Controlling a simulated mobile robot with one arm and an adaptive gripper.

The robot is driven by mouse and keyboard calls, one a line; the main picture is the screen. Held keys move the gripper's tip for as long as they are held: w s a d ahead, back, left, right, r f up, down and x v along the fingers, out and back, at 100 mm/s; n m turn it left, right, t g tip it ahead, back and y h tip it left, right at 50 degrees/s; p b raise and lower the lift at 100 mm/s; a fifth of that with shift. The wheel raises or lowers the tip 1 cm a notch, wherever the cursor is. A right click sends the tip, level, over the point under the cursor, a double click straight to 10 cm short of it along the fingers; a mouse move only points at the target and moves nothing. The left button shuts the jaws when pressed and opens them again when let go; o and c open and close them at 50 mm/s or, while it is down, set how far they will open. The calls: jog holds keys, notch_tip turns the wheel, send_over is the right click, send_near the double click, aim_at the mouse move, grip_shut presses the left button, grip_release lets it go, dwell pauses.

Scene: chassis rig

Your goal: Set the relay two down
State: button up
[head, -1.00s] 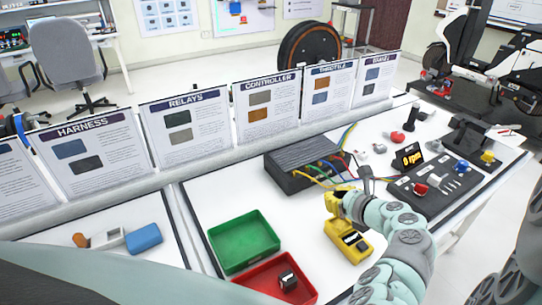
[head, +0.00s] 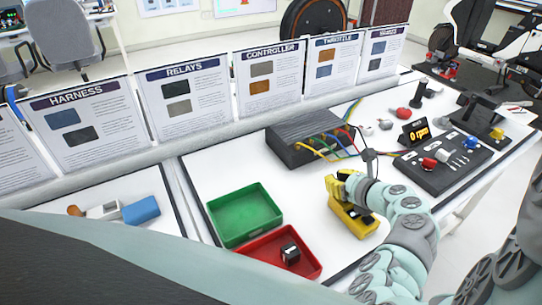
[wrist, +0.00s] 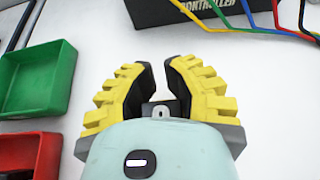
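A small black relay (head: 290,254), with a pale face, sits in the red tray (head: 309,266); I cannot read which number it is. My gripper (head: 343,212) has yellow ribbed fingers and is over the white bench, right of the trays and in front of the black controller box. In the wrist view my gripper (wrist: 157,66) has its fingertips apart, with pale bench between them and no relay at the tips. A small grey part with a white mark shows deep between the fingers; I cannot tell what it is.
The green tray (head: 244,217) is empty, behind the red one. The controller box (head: 307,138) has coloured wires running right. A control panel (head: 442,162) and rpm display (head: 414,133) stand at right. Info boards (head: 187,90) line the back. A blue block (head: 141,210) lies left.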

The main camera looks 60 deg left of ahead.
jog(key=o, duration=0.5)
jog(key=shift+o, duration=0.2)
jog(key=shift+w, duration=0.1)
jog(key=shift+r, duration=0.1)
jog(key=shift+d+r, duration=0.1)
jog(key=shift+r, duration=0.05)
jog(key=v, duration=1)
jog(key=shift+d+r, duration=0.1)
jog(key=shift+d, duration=0.1)
jog(key=shift+d+r, duration=0.3)
jog(key=shift+d, duration=0.35)
